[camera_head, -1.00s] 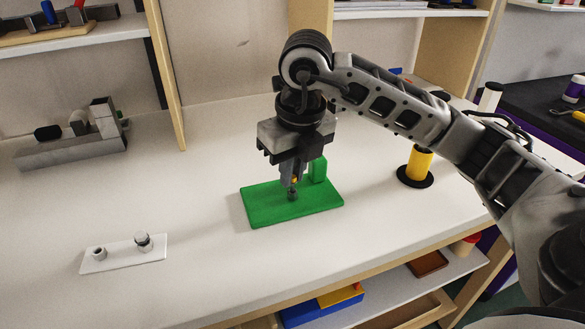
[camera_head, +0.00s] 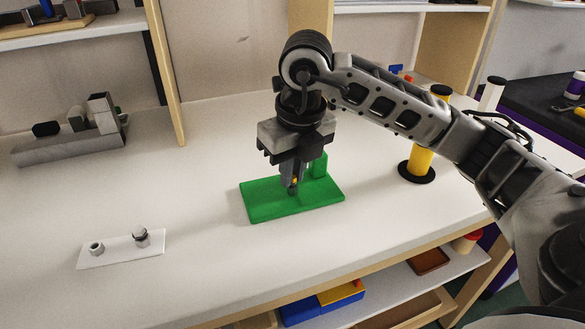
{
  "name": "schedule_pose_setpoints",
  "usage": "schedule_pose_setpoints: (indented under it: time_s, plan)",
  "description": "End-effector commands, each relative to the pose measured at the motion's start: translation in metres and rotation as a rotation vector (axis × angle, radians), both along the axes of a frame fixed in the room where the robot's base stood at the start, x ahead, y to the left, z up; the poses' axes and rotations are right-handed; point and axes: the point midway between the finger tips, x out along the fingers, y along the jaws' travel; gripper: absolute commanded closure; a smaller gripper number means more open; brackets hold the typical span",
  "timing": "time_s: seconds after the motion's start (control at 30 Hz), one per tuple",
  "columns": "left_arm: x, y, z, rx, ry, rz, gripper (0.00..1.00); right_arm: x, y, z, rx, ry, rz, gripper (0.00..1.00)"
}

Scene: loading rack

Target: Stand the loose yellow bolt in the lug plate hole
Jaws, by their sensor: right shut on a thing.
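My right gripper (camera_head: 292,190) points down over the green plate (camera_head: 265,205). It is shut on the yellow bolt (camera_head: 295,181), of which only a small yellow patch shows between the fingers. The fingertips are close to the plate's top face. I cannot tell whether the bolt touches the plate or sits in a hole, as the fingers hide its lower end. A green upright block (camera_head: 319,166) stands on the plate just behind and right of the fingers. My left gripper is not in view.
A white plate (camera_head: 120,253) with two small metal pieces lies at front left. A grey metal fixture (camera_head: 65,147) stands at back left. A yellow post on a black base (camera_head: 416,172) stands right of the green plate, under my arm. The table between is clear.

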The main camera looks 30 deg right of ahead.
Motion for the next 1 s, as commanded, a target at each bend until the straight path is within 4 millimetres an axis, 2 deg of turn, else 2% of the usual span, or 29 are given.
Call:
schedule_pose_setpoints:
  time_s: [0.27, 0.3, 0.4, 0.77, 0.83, 1.0]
  plan:
    - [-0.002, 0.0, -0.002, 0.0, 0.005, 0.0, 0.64, 0.0, 0.0, -0.001, 0.0, 0.0, 0.0, 1.0]
    - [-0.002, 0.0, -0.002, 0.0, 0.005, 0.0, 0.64, 0.0, 0.0, -0.001, 0.0, 0.0, 0.0, 0.85]
    - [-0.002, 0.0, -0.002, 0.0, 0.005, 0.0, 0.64, 0.0, 0.0, -0.001, 0.0, 0.0, 0.0, 0.62]
    - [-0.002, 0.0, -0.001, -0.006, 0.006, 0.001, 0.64, 0.0, 0.0, -0.001, 0.0, 0.0, 0.0, 0.62]
    - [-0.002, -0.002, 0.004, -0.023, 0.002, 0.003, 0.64, 0.0, 0.0, 0.001, 0.0, -0.001, 0.0, 0.62]
    - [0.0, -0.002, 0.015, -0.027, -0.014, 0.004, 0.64, -0.005, 0.0, 0.039, 0.001, -0.007, 0.001, 0.62]
